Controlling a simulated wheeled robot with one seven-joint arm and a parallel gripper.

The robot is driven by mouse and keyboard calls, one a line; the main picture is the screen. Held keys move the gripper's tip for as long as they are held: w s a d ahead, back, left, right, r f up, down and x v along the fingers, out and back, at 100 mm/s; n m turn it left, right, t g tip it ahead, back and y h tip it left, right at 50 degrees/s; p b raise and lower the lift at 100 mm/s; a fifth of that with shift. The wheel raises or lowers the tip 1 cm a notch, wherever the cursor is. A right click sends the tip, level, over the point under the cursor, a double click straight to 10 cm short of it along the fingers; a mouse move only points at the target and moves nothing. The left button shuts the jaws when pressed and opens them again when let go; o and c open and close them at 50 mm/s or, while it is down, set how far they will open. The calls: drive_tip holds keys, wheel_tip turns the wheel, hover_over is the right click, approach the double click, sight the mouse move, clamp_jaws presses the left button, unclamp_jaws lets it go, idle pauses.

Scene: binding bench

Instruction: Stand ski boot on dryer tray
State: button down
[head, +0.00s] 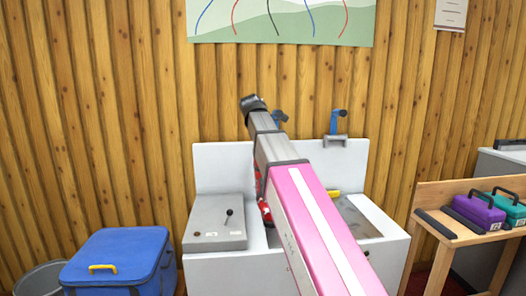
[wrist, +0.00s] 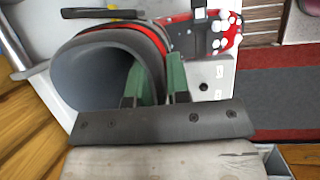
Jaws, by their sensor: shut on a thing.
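The ski boot is mostly hidden behind my arm in the head view, where a strip of its red shell (head: 265,212) shows. In the wrist view the boot has a wide grey cuff (wrist: 95,75), a red shell and white buckles (wrist: 215,30). My gripper (wrist: 155,85) is shut on the cuff, with green fingers at its wall. The cuff opening faces the camera. The boot is in front of a white bench unit (head: 222,165); I cannot tell whether it touches anything below. No dryer tray can be made out for certain.
The unit has a grey left top (head: 215,236) with a black lever (head: 228,215) and a recessed right side (head: 355,215) below a blue-handled fitting (head: 338,120). A blue box (head: 115,262) stands left. A wooden table (head: 450,228) with purple (head: 478,212) and teal cases stands right.

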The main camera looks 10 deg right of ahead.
drive_tip(key=w+d+f, duration=0.3)
drive_tip(key=d+f, duration=0.2)
drive_tip(key=f, duration=0.2)
drive_tip(key=shift+w+d+f, duration=0.2)
drive_tip(key=shift+f, duration=0.3)
drive_tip(key=c, duration=1.1)
unclamp_jaws()
drive_tip(key=v, duration=1.2)
